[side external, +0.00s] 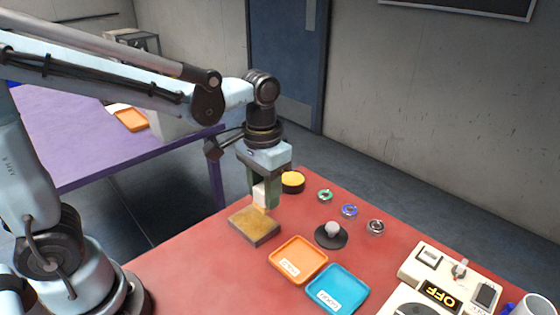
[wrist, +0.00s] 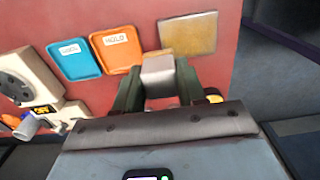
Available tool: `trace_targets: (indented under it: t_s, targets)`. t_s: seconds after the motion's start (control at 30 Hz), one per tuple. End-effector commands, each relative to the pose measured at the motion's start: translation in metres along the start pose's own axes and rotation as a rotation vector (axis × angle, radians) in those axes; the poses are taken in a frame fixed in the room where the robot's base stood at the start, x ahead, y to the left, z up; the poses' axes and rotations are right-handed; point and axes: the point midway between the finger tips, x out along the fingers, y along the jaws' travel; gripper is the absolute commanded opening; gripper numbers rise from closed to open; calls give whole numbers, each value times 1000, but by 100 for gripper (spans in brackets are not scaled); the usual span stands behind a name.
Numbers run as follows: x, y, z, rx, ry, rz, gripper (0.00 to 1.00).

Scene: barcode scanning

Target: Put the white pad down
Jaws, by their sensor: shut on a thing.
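The white pad (side external: 259,194) is a small whitish block between the fingers of my gripper (side external: 264,198). In the wrist view the pad (wrist: 158,72) looks grey-white, with one green finger of my gripper (wrist: 158,88) on each side. My gripper is shut on it. It is over or just behind the tan-topped square block (side external: 254,225) on the red table (side external: 190,270). I cannot tell whether the pad touches that block.
An orange tray (side external: 298,259) and a blue tray (side external: 337,289), both labelled, lie in front. A black disc with a grey knob (side external: 332,234), a yellow-topped round pot (side external: 292,181) and small rings (side external: 349,211) are nearby. A device reading OFF (side external: 440,292) stands at right.

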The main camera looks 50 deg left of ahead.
Motion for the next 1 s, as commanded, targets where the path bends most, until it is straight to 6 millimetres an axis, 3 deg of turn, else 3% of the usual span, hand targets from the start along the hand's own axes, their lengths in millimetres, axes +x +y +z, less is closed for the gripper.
trace_targets:
  t_s: [0.13,0.33,0.47,0.57,1.0]
  targets:
    - [-3,20,-11,7,0,1,12]
    - [-9,68,-30,7,1,4,12]
    - [-8,82,-38,2,0,5,12]
    - [0,74,-47,-5,0,5,12]
    - [52,5,-98,-4,0,6,12]
